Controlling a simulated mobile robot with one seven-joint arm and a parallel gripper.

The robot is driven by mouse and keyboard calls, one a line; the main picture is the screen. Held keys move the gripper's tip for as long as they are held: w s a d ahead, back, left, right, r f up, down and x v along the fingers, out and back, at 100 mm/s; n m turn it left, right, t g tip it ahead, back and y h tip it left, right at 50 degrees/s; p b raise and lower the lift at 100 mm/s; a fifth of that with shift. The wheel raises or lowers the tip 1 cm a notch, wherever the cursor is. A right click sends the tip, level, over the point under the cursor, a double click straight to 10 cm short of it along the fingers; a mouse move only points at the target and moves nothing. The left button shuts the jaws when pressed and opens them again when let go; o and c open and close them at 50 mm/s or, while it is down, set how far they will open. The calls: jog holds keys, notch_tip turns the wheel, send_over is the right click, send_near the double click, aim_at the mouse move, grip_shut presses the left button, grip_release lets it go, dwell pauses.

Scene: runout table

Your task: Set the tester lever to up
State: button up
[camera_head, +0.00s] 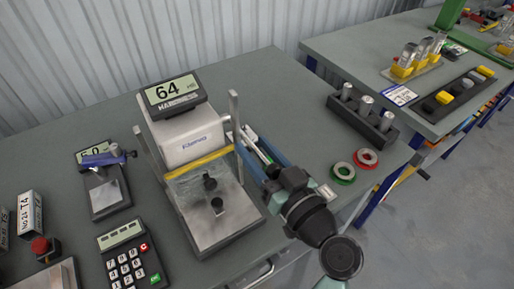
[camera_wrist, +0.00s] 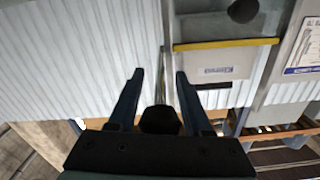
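The tester (camera_head: 188,137) is a white box with a display reading 64, a yellow-edged clear guard and a grey base plate. In the wrist view its front (camera_wrist: 215,72) shows right of centre. My gripper (camera_head: 250,140) is at the tester's right side, its blue fingers pointing toward the back.
A small stand gauge (camera_head: 103,185) and a keypad (camera_head: 132,262) stand left of the tester. A block with metal cylinders (camera_head: 362,118), a green ring (camera_head: 343,172) and a red ring (camera_head: 367,158) are to the right. A second table (camera_head: 355,50) stands beyond a gap.

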grip_shut()
dwell(1.1)
